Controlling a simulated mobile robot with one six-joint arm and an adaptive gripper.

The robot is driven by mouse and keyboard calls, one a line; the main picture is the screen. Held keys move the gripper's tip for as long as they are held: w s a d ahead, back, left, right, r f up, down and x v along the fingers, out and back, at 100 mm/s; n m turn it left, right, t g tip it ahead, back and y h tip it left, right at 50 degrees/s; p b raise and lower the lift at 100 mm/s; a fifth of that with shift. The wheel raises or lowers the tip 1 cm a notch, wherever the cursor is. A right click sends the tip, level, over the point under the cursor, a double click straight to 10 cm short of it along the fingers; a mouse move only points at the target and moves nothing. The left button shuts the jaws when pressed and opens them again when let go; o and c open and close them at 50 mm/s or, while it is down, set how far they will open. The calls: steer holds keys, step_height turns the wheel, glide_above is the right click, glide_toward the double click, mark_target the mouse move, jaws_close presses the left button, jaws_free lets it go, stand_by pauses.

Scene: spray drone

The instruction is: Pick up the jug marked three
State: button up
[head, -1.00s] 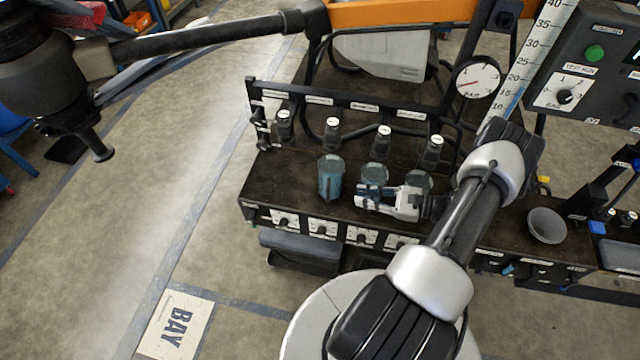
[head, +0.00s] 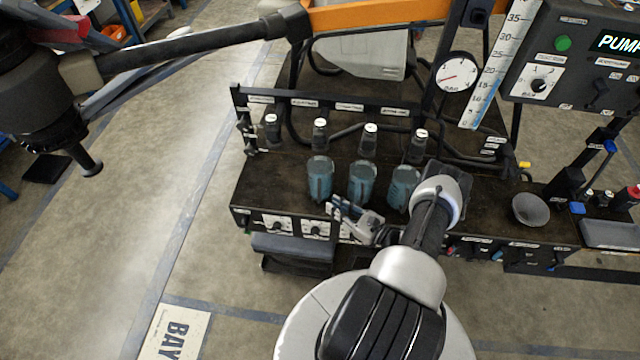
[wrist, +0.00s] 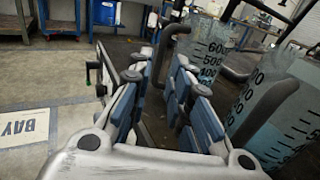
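Three clear jugs with bluish liquid stand in a row on the dark bench: a left jug (head: 320,180), a middle jug (head: 362,180) and a right jug (head: 402,187). I cannot read a number on any of them, so I cannot tell which is marked three. My gripper (head: 335,207) is low at the bench's front edge, in front of the left and middle jugs, pointing left. In the wrist view my gripper (wrist: 158,82) has its blue-padded fingers apart with nothing between them. Two graduated jugs with dark handles show right of the fingers, a farther one (wrist: 205,58) and a nearer one (wrist: 290,120).
Several dark nozzles (head: 369,140) hang from a labelled rail behind the jugs. A grey funnel (head: 530,209) stands at the bench's right. A pressure gauge (head: 457,72) and control panel (head: 575,65) are at the back right.

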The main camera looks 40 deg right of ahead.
mark_target(319, 203)
steer(key=x, duration=0.2)
steer(key=b+x, duration=0.1)
steer(key=x, duration=0.4)
steer(key=shift+w+f, duration=0.2)
steer(key=shift+f, duration=0.15)
jaws_close()
stand_by(0.3)
